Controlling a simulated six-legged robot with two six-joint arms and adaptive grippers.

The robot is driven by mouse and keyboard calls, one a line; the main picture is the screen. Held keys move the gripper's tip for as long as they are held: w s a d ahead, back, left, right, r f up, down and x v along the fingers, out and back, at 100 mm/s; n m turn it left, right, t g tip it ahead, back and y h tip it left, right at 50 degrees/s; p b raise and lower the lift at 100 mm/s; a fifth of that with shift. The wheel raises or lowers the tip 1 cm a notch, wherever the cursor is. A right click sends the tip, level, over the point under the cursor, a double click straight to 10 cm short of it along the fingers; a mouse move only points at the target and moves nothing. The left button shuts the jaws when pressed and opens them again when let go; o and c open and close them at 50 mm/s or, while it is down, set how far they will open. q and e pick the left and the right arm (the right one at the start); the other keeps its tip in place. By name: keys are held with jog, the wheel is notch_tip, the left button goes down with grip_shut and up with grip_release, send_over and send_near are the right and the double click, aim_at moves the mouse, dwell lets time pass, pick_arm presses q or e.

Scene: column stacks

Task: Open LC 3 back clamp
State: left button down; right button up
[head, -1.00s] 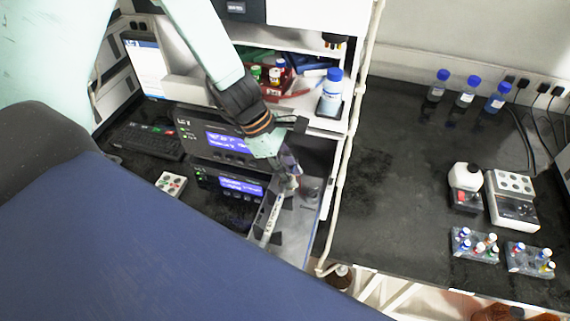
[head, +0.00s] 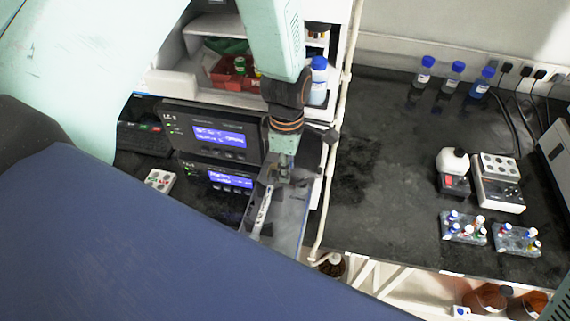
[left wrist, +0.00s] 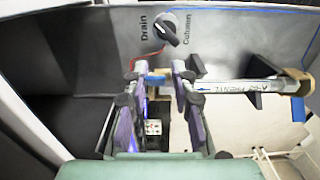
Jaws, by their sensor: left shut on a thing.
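The white column (head: 263,210) lies on the metal tray at the right side of the stacked LC units; its lettering shows in the left wrist view (left wrist: 237,88). A dark clamp (left wrist: 255,74) stands at one part of the column. My left gripper (head: 284,173) points down at the column's back end. In the left wrist view its fingers (left wrist: 158,88) are a little apart and shut on a small part, which looks like the back clamp; the fingers hide most of it. A blue fitting (left wrist: 154,81) shows between them. My right gripper is in neither view.
The Drain/Column knob (left wrist: 167,29) is close to the fingers. The upper LC unit (head: 212,133) and lower LC unit (head: 215,176) stand left of my gripper. A blue-capped bottle (head: 318,80) stands behind. A pale pipe (head: 335,150) runs along the right.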

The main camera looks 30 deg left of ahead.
pick_arm(q)
jog(key=shift+f, duration=0.1)
dwell(0.4)
jog(key=c, duration=1.4)
grip_release()
jog(key=shift+o, duration=0.9)
jog(key=shift+w, duration=0.2)
jog(key=shift+r, duration=0.5)
notch_tip(320, 180, up, 11)
jog(key=shift+w+d, duration=0.1)
jog(key=shift+s, duration=0.2)
